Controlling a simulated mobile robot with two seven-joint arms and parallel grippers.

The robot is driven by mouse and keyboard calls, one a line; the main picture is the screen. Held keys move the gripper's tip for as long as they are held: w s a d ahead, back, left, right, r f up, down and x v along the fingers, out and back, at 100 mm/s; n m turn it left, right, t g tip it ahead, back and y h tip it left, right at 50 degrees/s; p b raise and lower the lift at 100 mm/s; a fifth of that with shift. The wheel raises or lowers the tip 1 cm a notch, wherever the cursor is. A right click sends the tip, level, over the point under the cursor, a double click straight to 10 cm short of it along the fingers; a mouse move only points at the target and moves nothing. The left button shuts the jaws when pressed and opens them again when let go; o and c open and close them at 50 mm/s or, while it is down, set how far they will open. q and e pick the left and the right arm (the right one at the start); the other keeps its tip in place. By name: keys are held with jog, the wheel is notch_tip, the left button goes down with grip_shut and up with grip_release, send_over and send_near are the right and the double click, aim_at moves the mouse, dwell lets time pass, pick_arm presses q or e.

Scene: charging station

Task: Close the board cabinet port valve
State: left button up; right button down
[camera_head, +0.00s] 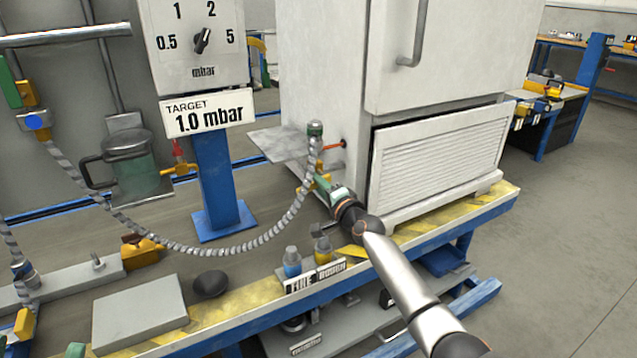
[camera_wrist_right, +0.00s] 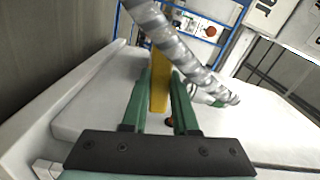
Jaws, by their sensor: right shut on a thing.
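The white cabinet (camera_head: 330,60) stands on the bench, with a port fitting at its lower left side. A grey ribbed hose (camera_head: 290,222) rises to a green-and-grey coupling (camera_head: 315,135) beside that port. My right gripper (camera_head: 318,180) is at the port, below the coupling, and partly hides the valve. In the wrist view, the green fingers of my right gripper (camera_wrist_right: 160,100) are shut on a yellow valve handle (camera_wrist_right: 160,80). The hose (camera_wrist_right: 185,55) crosses just beyond the fingers. My left gripper is not in view.
A dial post (camera_head: 215,170) with a "TARGET 1.0 mbar" sign (camera_head: 208,112) stands left of the cabinet. Two small fittings (camera_head: 292,262) stand at the bench's front edge.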

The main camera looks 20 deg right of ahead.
jog(key=shift+r+m+p, duration=0.3)
jog(key=shift+m, duration=0.8)
jog(key=c, duration=0.7)
grip_release()
